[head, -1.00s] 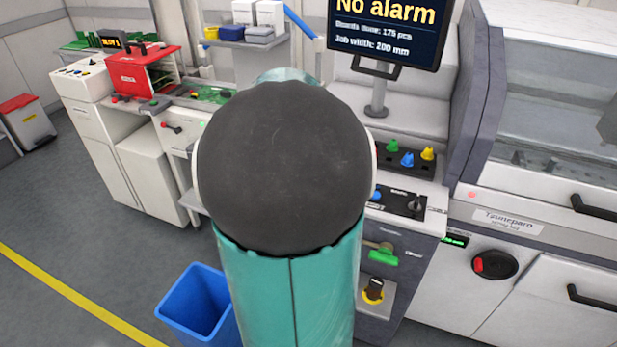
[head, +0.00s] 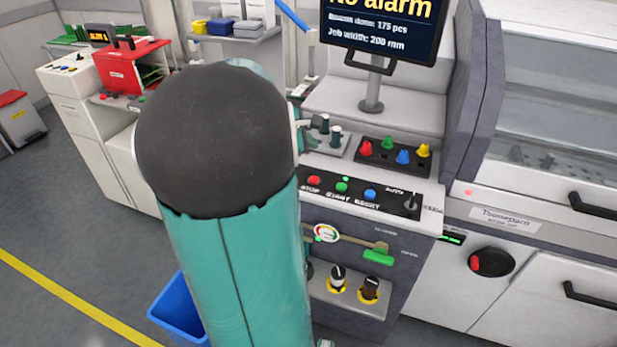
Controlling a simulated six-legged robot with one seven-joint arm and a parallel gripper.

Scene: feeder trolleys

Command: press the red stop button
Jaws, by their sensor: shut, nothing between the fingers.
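The red stop button (head: 314,180) sits at the left end of a black control panel (head: 390,204), above the label "STOP". It is in plain sight in the head view, and nothing visible touches it. My large arm link with its dark round cap stands just left of the panel. My gripper cannot be made out in this view; the arm likely hides it.
A green start button (head: 341,186) and a blue reset button (head: 370,193) sit right of the red one, then a rotary switch (head: 411,203). Coloured cones (head: 403,157) stand behind the panel. A monitor (head: 383,30) rises above. A blue bin (head: 178,312) stands below left.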

